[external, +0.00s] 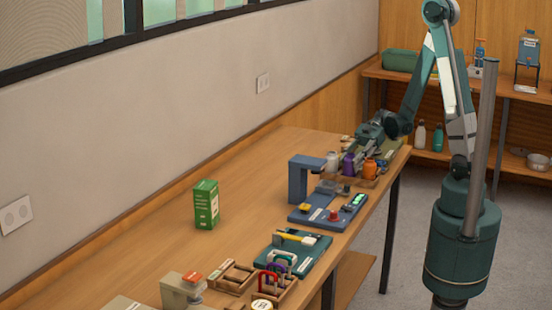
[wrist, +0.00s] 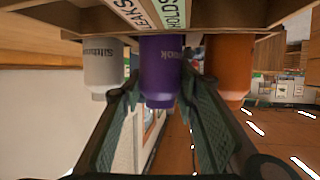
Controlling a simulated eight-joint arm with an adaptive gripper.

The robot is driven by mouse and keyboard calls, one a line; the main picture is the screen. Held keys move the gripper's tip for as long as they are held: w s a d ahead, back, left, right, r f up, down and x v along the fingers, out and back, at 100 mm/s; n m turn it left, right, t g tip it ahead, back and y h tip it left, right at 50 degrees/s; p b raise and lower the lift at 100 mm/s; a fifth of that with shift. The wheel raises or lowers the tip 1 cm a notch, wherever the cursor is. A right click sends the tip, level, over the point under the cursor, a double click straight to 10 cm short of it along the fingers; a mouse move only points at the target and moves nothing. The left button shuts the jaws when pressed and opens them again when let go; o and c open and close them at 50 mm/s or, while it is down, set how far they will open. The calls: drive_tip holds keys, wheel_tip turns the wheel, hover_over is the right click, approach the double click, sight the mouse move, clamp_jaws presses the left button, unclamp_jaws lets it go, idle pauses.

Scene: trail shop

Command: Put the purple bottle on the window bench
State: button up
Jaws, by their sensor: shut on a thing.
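The purple bottle (external: 347,164) is at the far end of the long wooden bench (external: 262,172) under the window, between a white bottle (external: 333,161) and an orange bottle (external: 370,168). My gripper (wrist: 160,82) is shut on the purple bottle, which also shows in the wrist view (wrist: 163,68), with one finger on each side. The white bottle (wrist: 102,68) and orange bottle (wrist: 228,68) flank the fingers there. In the external view my gripper (external: 362,146) partly hides the bottles. I cannot tell whether the purple bottle is lifted.
A wooden rack (wrist: 60,15) with printed labels adjoins the bottles. A blue press-like device (external: 305,178), a green box (external: 206,204) and a tool tray (external: 296,249) stand on the bench. Bare wood lies around the green box. A shelf unit (external: 455,82) stands behind.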

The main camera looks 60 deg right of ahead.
drive_tip(key=shift+f, duration=0.25)
drive_tip(key=o, duration=1.1)
drive_tip(key=shift+d, duration=0.15)
drive_tip(key=shift+v, duration=2.2)
drive_tip(key=shift+d+r, duration=0.15)
drive_tip(key=shift+r, duration=3.5)
